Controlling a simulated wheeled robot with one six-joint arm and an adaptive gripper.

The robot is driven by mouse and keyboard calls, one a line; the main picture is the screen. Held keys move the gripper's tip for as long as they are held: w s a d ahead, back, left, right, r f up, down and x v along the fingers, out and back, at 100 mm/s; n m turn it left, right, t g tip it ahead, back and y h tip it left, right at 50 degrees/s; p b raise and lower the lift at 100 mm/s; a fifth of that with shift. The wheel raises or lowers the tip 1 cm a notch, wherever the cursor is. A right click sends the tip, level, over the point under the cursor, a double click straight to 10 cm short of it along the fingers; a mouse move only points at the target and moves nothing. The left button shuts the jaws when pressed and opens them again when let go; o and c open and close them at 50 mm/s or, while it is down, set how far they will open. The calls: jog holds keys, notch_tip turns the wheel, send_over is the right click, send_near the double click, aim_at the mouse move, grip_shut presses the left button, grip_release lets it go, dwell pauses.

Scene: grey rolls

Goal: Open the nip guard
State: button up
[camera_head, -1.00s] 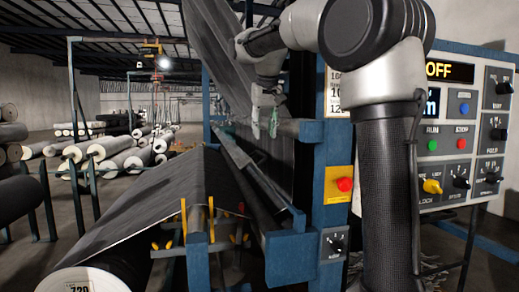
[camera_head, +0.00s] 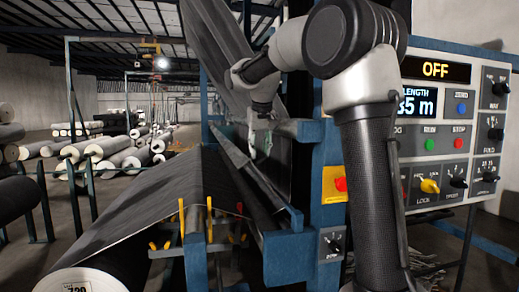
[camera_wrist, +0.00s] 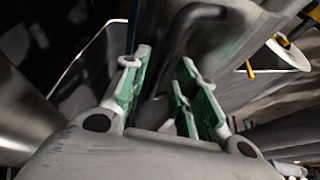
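The nip guard appears to be the long grey slanted panel (camera_head: 243,160) on the blue machine frame in the head view. My gripper (camera_head: 262,146) hangs just above and beside its upper part. In the wrist view my gripper (camera_wrist: 165,98) has its two green-padded fingers apart. A dark bent bar (camera_wrist: 184,30), which looks like a handle, reaches down toward the gap between the fingers. I cannot tell whether the fingers touch it. The gripper's contact with the guard is too small to make out in the head view.
A control panel (camera_head: 453,125) reading OFF stands at the right. A red button (camera_head: 341,184) sits on the blue post. A grey fabric roll (camera_head: 100,270) lies at the lower left, its sheet running up to the machine. Several rolls lie on the floor behind.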

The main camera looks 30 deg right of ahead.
grip_shut()
jog(key=d, duration=0.3)
jog(key=s+d+r, duration=0.1)
jog(key=shift+d, duration=0.3)
jog(key=shift+o, duration=1.5)
grip_release()
jog(key=shift+o, duration=0.2)
jog(key=shift+r, duration=0.15)
jog(key=v, duration=1.1)
jog(key=shift+r, duration=0.4)
jog(key=shift+s, duration=0.15)
